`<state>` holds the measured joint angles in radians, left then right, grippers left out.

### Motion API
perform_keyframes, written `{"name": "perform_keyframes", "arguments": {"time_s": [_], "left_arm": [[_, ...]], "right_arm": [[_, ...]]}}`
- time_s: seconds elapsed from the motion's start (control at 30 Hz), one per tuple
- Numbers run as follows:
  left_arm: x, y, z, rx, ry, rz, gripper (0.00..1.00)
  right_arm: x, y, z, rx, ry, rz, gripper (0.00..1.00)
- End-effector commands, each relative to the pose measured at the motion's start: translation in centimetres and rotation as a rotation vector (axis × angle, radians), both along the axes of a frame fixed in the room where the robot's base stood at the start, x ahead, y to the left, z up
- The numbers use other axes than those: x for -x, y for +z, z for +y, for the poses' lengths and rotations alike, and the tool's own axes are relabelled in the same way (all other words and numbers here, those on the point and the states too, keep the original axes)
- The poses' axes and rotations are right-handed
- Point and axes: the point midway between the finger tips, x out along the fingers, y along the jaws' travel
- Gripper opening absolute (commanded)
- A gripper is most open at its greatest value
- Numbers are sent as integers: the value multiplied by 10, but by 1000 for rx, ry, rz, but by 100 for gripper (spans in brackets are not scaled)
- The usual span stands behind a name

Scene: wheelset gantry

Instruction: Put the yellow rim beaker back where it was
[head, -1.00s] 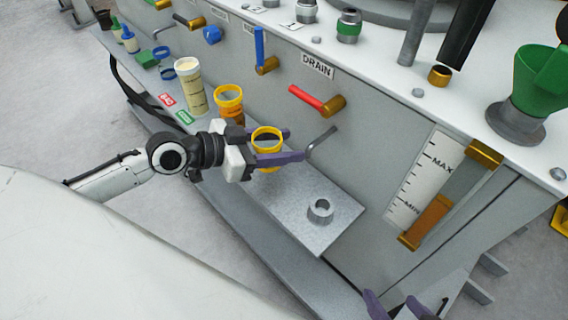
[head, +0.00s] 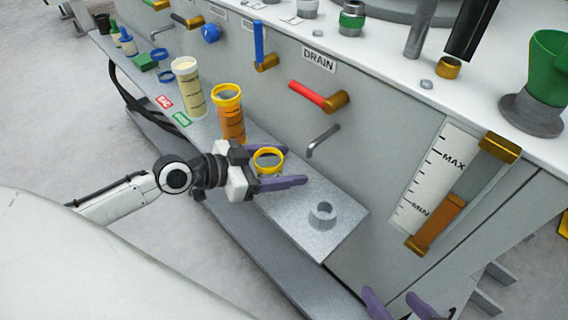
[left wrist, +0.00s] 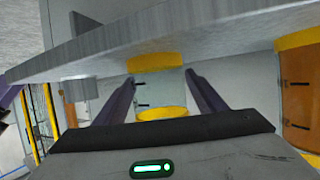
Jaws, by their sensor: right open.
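The yellow rim beaker (head: 268,161), clear and empty-looking, appears to stand upright on the grey shelf (head: 290,190), between the orange-filled beaker and a small grey ring socket. My left gripper (head: 292,166) is open, its purple fingers on either side of the beaker. The left wrist view also shows the beaker (left wrist: 160,90) between the fingers, with its yellow ends visible; finger contact is hard to judge. My right gripper (head: 398,306) is open and empty at the bottom edge of the head view, partly cut off.
The orange-filled beaker (head: 230,118) and a cream-filled cylinder (head: 188,88) stand farther along the shelf. The grey ring socket (head: 322,215) is near the shelf's front end. A bent drain spout (head: 322,141) and a red-handled valve (head: 318,96) project from the panel above.

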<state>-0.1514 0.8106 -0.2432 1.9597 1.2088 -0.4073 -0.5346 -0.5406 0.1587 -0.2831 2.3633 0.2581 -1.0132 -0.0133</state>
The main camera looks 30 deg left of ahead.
Motion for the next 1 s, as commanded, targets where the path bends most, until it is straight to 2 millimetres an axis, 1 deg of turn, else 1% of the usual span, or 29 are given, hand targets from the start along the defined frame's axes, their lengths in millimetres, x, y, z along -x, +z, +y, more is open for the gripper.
{"name": "perform_keyframes", "arguments": {"time_s": [0.23,0.37,0.47,0.73,0.83,1.0], "left_arm": [[0,0,0,0,0,0,64],[1,4,1,-1,0,1,64],[10,7,9,-4,0,2,64],[45,23,33,-5,-4,6,64],[53,25,40,-3,1,4,64],[65,32,49,-3,-1,4,64]], "right_arm": [[0,0,0,1,-1,0,66],[0,2,-2,9,-1,1,66],[1,0,-2,14,-1,7,66],[2,-5,-3,20,0,15,66],[2,-9,-2,14,1,15,66],[0,-5,2,-11,0,1,66]]}}
